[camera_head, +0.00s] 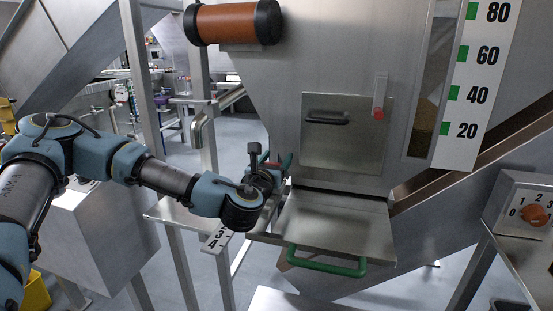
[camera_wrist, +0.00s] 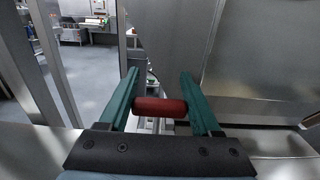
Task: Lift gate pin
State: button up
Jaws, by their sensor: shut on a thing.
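My gripper (camera_head: 276,160) is at the left edge of the steel hopper, left of the gate plate. In the wrist view its two green fingers (camera_wrist: 159,76) are shut on a red cylindrical grip (camera_wrist: 160,107), which lies crosswise between them. This looks like the gate pin's handle; a grey metal part shows below it. In the head view the grip is mostly hidden by my gripper. Whether the pin is seated or raised cannot be told. The gate plate (camera_head: 343,155) has a black handle (camera_head: 326,118) and stands upright on the hopper front.
A second red-ended lever (camera_head: 379,100) is at the gate plate's upper right. A flat steel tray (camera_head: 335,222) with a green handle (camera_head: 327,262) juts out below. A level scale (camera_head: 470,90) and a dial box (camera_head: 525,208) are at the right. Steel posts (camera_head: 140,75) stand behind my arm.

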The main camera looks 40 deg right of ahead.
grip_shut()
jog(key=shift+f+b, duration=0.4)
jog(key=shift+b, duration=0.1)
jog(key=shift+r, duration=0.15)
jog(key=o, duration=1.2)
grip_release()
jog(key=shift+c, duration=0.2)
